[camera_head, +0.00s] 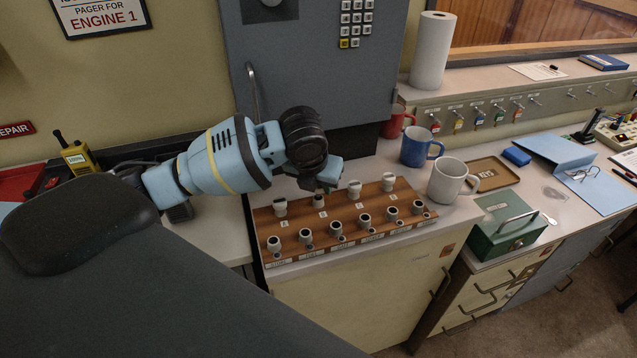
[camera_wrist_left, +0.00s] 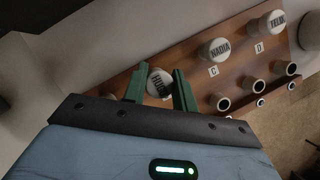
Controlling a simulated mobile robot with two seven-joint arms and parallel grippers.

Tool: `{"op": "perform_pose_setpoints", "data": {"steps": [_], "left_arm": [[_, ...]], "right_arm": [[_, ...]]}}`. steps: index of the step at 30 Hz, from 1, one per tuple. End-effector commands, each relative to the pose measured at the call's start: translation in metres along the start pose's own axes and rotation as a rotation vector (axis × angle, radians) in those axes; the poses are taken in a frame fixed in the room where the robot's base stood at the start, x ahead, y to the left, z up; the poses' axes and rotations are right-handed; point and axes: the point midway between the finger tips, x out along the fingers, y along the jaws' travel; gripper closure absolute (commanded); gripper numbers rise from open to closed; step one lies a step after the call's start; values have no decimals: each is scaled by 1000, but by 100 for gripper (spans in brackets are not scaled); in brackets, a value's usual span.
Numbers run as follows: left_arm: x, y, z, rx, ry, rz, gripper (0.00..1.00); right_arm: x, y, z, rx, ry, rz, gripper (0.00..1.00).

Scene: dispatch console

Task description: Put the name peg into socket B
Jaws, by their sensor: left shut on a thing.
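The wooden peg board (camera_head: 300,222) lies on the counter, with a back row of white-topped name pegs and a front row of white, dark-centred cylinders. My left gripper (camera_head: 325,187) is over its back row. In the left wrist view its green fingers (camera_wrist_left: 158,88) are shut on a white name peg (camera_wrist_left: 160,83), whose lettering is hard to read. This peg (camera_head: 319,201) is at the position marked B; I cannot tell how deep it sits. Pegs NADIA (camera_wrist_left: 214,51) and TEIJA (camera_wrist_left: 268,24) stand at C and D. Another peg (camera_head: 280,207) stands at A.
A white mug (camera_head: 446,180), a blue mug (camera_head: 416,148) and a red mug (camera_head: 394,122) stand behind and right of the board. A green cash box (camera_head: 506,228) is further right. A grey cabinet (camera_head: 305,75) rises close behind my left gripper.

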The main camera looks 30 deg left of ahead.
Motion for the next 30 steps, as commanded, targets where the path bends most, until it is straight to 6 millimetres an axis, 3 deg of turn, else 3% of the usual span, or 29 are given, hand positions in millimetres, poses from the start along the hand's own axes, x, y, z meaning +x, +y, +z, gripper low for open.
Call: {"op": "perform_pose_setpoints", "data": {"steps": [30], "left_arm": [[8, 0, -4, 0, 0, 1, 94]], "right_arm": [[0, 0, 0, 0, 0, 0, 46]]}}
